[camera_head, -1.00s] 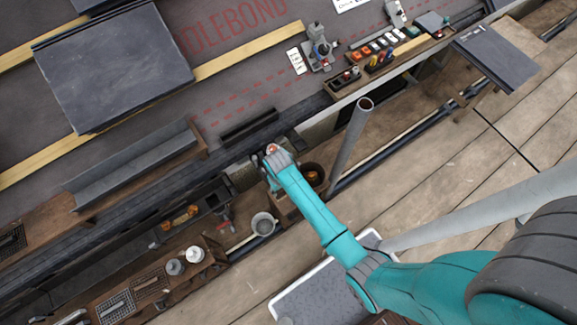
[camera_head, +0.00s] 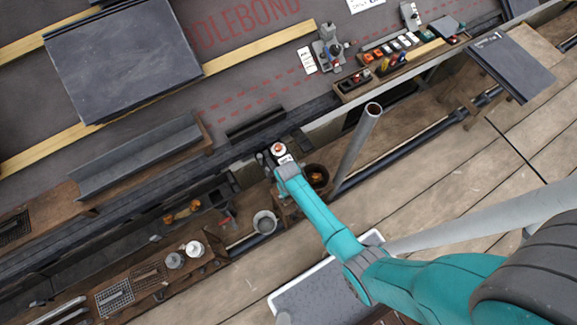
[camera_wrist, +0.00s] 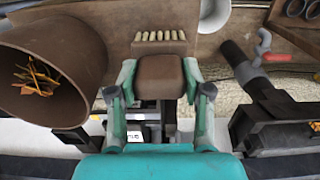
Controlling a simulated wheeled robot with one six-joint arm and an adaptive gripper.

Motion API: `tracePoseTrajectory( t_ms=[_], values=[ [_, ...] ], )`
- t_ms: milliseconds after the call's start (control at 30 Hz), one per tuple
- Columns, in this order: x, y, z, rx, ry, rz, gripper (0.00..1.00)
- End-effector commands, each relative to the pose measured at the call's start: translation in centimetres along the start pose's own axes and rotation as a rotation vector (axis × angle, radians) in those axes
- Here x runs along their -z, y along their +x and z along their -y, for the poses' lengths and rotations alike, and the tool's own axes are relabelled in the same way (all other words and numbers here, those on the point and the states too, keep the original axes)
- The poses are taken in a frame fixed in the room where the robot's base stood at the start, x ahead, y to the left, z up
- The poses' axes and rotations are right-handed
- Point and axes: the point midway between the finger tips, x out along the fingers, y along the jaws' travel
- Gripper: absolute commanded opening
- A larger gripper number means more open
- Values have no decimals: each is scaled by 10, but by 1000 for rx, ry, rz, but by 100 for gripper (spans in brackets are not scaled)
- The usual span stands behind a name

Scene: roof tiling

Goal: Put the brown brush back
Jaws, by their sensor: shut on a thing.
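My gripper (camera_wrist: 158,88) is shut on a brown block, the brown brush (camera_wrist: 160,76), in the wrist view, with a finger on each side. A row of pale tufts (camera_wrist: 160,35) shows just beyond the block; I cannot tell whether they belong to it. In the head view my gripper (camera_head: 272,160) is over the edge of the roof beside a brown bucket (camera_head: 316,176). The brush cannot be made out there.
The brown bucket with orange scraps is close on the left in the wrist view (camera_wrist: 62,60). A grey pole (camera_head: 355,145) rises to the right of my arm. A grey pot (camera_head: 264,222) and a wooden tray with white bottles (camera_head: 194,249) stand to the left.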

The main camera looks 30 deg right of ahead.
Motion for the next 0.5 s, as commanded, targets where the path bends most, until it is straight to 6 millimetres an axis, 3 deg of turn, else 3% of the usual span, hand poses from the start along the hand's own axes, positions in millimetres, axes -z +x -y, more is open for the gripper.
tracePoseTrajectory(
  t_ms=[300, 333, 400, 500],
  values=[
    [0, 3, 0, 0, 0, 1, 11],
    [0, 2, 0, 0, 0, 1, 57],
    [0, 2, 0, 0, 0, 1, 74],
    [0, 2, 0, 0, 0, 1, 74]
  ],
)
